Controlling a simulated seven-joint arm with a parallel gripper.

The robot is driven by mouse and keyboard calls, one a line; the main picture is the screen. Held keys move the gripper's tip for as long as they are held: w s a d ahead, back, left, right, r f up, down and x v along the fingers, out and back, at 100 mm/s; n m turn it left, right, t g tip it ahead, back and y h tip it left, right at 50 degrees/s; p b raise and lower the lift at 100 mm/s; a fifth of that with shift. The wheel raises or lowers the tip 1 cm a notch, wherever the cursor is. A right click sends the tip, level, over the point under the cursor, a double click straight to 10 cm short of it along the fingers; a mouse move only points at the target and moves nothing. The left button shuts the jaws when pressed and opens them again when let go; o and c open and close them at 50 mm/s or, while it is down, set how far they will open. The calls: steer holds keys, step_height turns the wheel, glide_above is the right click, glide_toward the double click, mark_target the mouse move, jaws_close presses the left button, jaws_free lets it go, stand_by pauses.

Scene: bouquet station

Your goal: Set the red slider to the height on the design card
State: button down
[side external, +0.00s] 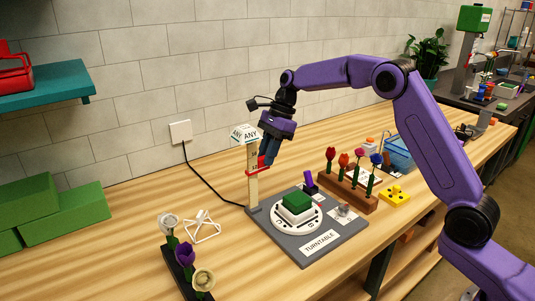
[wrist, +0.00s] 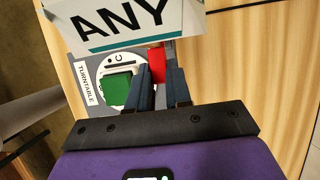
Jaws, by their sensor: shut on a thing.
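The red slider (side external: 259,172) sits on the upright wooden post (side external: 253,190) at the back left corner of the turntable base, in the upper part of the post. My gripper (side external: 266,160) comes down from the upper right and is shut on the slider. In the wrist view the slider (wrist: 156,62) shows between the dark fingers (wrist: 161,82). The scale marks on the post are too small to read, and the slider's exact height is unclear. I cannot make out which card is the design card.
A white "ANY" sign (side external: 244,133) tops the post, close to my gripper. The grey base (side external: 325,240) carries the white turntable (side external: 296,220) with a green block (side external: 297,202). A wooden flower rack (side external: 348,194) stands right; a dark flower holder (side external: 187,275) stands front left.

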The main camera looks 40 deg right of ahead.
step_height(320, 180, up, 9)
steer(key=shift+f, duration=0.2)
steer(key=c, duration=1)
jaws_free()
steer(key=shift+r, duration=0.1)
steer(key=shift+c, duration=0.2)
steer(key=v, duration=0.7)
steer(key=shift+d+r, duration=0.1)
steer(key=shift+d, duration=0.05)
